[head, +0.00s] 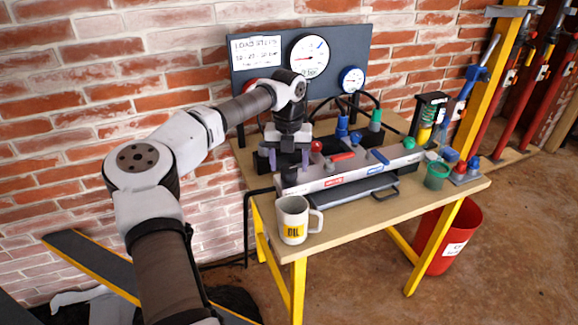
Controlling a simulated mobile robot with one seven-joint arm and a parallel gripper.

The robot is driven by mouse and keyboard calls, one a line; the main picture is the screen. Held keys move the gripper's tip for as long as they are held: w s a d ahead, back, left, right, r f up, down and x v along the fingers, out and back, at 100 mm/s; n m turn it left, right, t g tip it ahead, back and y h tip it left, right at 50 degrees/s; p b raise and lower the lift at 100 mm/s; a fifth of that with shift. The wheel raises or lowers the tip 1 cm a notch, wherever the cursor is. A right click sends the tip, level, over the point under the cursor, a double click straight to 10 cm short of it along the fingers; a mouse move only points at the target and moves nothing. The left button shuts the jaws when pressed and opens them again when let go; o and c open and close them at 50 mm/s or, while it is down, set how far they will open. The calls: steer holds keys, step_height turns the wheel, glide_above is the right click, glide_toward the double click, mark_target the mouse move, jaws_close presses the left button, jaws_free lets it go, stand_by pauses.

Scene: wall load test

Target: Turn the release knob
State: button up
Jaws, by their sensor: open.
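My gripper (289,160) points down over the left end of the grey pump unit (333,176) on the workbench, with its two fingers apart. A red round knob (316,146) sits just right of my gripper on the unit. A blue knob (355,136) and a green knob (409,143) stand farther right along it. No readable label shows which one is the release knob. My gripper hides the unit's left end, so I cannot tell whether anything lies between the fingers.
A white mug (293,220) stands at the bench's (348,214) front left. A gauge panel (261,60) rises behind. A green cup (436,175) and small bottles crowd the right side. A red bin (452,238) stands below. A yellow post (490,85) rises at the right.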

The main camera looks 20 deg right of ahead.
mark_target(288, 168)
step_height(288, 168, up, 12)
steer(key=shift+r+b, duration=0.25)
steer(key=shift+b, duration=0.2)
steer(key=shift+a, duration=0.1)
